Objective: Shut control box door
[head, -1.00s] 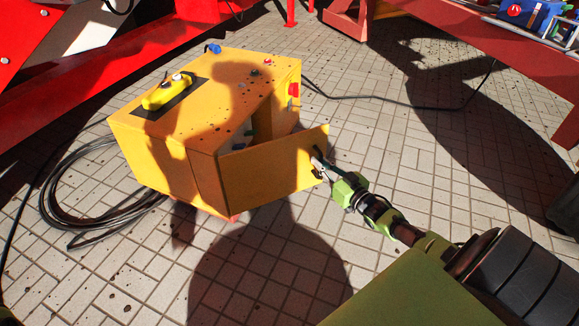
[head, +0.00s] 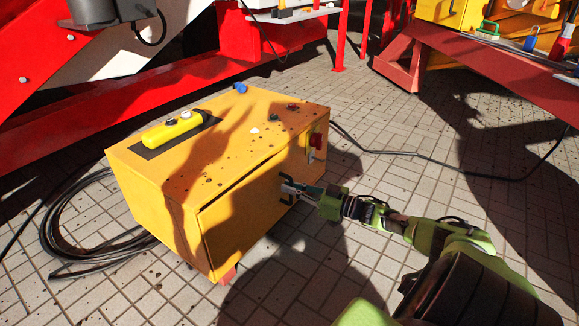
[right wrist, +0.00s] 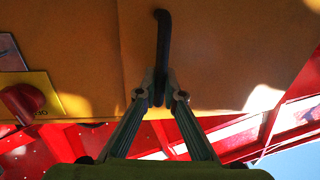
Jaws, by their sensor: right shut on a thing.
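The yellow control box (head: 150,205) stands on the paved floor in the middle of the head view. Its door (head: 235,218) faces front right and lies nearly flush with the box; a thin dark line runs along its top and left edges. I cannot tell if it is fully closed. My right gripper (head: 290,190) is shut on the black door handle (head: 285,199) near the door's right edge. In the right wrist view the two fingertips (right wrist: 159,95) close around the lower part of the handle (right wrist: 162,40). My left gripper is not in view.
A yellow remote (head: 172,131) lies on the box top. A red knob (head: 315,140) sits on its right side. Coiled black cable (head: 60,235) lies at left, and another cable (head: 440,155) runs across the floor at right. Red machinery frames (head: 130,85) stand behind.

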